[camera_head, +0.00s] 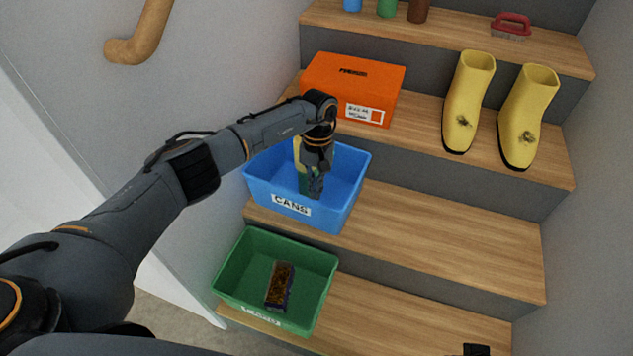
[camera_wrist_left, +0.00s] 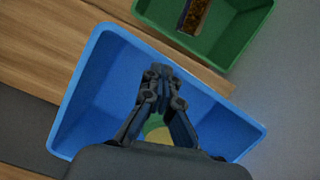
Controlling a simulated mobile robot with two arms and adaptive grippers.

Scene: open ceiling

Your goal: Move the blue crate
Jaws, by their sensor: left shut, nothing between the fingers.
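The blue crate (camera_head: 275,196), labelled CANS, stands on a wooden stair step, at the step's left end by the wall. My left gripper (camera_head: 316,188) reaches down over the crate's inside, with its fingers shut and empty. In the left wrist view the fingers (camera_wrist_left: 162,82) are together above the blue crate (camera_wrist_left: 92,85). A yellow and green thing (camera_head: 304,178) shows in the crate behind my gripper and is mostly hidden. My right gripper cannot be made out; a small dark part shows at the bottom right edge of the head view.
A green crate (camera_head: 240,262) holding a dark box (camera_head: 280,285) stands on the step below. An orange box (camera_head: 330,72) and yellow boots (camera_head: 468,95) stand on the step above. The blue crate's step (camera_head: 450,235) is bare to the right. A handrail (camera_head: 140,35) is on the left wall.

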